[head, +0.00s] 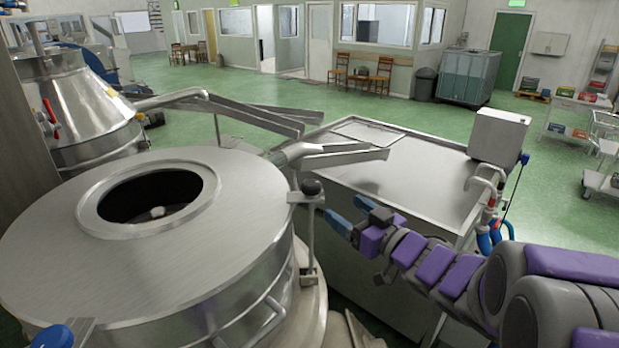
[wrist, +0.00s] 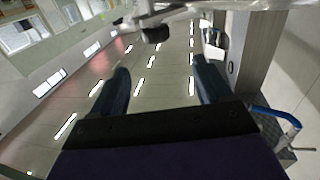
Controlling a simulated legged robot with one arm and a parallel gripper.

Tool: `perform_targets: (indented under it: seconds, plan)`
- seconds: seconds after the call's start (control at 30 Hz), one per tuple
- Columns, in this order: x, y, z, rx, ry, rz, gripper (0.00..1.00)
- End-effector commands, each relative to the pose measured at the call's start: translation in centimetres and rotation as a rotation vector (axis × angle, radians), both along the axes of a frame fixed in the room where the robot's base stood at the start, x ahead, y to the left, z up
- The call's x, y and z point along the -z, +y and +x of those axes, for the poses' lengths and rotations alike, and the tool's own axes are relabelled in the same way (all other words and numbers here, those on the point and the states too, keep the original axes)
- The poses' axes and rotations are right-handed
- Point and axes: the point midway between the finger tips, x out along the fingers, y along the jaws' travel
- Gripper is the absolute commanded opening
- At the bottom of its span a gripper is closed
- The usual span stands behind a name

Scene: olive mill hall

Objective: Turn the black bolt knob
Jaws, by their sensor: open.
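The black bolt knob (head: 312,188) sits on top of a swing-bolt clamp (head: 307,198) at the right edge of the round steel lid. In the wrist view the knob (wrist: 155,33) shows dark at the top, against a pale metal part, beyond and between my fingertips. My gripper (head: 343,212) has blue fingers and is just right of and slightly below the knob in the head view, apart from it. In the wrist view my gripper (wrist: 161,67) has its two fingers spread wide with nothing between them.
The steel vessel lid (head: 70,235) has a round opening. A steel spout (head: 345,158) passes close behind the knob. A flat steel tank (head: 430,185) with a grey box (head: 498,137) stands behind my arm. Green floor (head: 240,80) lies open farther back.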

Motion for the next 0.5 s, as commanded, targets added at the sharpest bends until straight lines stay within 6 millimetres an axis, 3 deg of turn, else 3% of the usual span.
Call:
perform_targets:
  seconds: [0.5]
  plan:
    - [0.1, 5.6, 7.4, 0.0, 0.0, 0.004, 0.78]
